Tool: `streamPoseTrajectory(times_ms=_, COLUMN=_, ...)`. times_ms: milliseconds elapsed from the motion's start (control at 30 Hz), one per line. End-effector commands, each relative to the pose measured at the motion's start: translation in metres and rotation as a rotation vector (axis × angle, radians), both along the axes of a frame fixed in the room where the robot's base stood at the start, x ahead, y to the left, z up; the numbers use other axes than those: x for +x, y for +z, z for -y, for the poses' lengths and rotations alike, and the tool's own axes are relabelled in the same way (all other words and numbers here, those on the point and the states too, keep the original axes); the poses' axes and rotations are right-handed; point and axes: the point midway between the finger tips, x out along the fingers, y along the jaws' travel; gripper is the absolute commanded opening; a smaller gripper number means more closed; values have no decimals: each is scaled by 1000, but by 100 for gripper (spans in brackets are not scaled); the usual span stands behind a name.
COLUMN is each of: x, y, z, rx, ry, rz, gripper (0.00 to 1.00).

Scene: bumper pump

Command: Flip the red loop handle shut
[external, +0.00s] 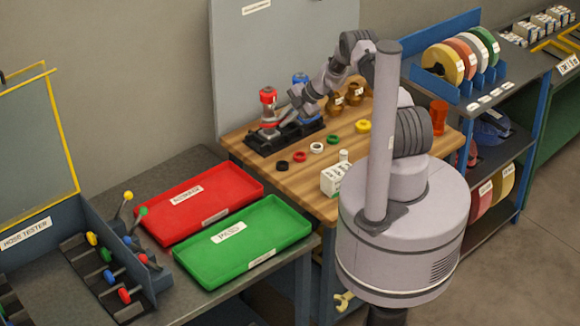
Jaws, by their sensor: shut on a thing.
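The red-topped pump unit (268,96) stands at the left end of a black base (262,144) on the wooden worktop. A blue-topped unit (300,79) stands behind it to the right, partly hidden by my arm. My gripper (277,126) is low beside the red-topped unit, at its right side near the base. Its jaws are shut on a part of that unit. The red loop handle is too small and too covered by the gripper to make out, so its angle cannot be told.
Small rings, among them a green one (333,139) and a yellow one (363,126), lie on the worktop in front. Brass fittings (354,93) stand right of my arm. A white box (333,180) is near the front edge. Red (198,203) and green (243,241) trays lie left.

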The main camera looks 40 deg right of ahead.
Motion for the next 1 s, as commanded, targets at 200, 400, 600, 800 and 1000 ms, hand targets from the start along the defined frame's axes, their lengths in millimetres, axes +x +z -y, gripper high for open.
streamPoseTrajectory(times_ms=200, x=0, y=0, z=-1, rx=2, ry=0, rz=0, gripper=16)
streamPoseTrajectory(times_ms=400, x=0, y=0, z=-1, rx=1, ry=1, rz=0, gripper=33)
streamPoseTrajectory(times_ms=600, x=-1, y=1, z=0, rx=1, ry=0, rz=1, gripper=33)
streamPoseTrajectory(times_ms=800, x=-16, y=27, z=13, rx=1, ry=-2, rz=1, gripper=33)
streamPoseTrajectory(times_ms=1000, x=-50, y=79, z=39, rx=0, ry=-4, rz=2, gripper=33)
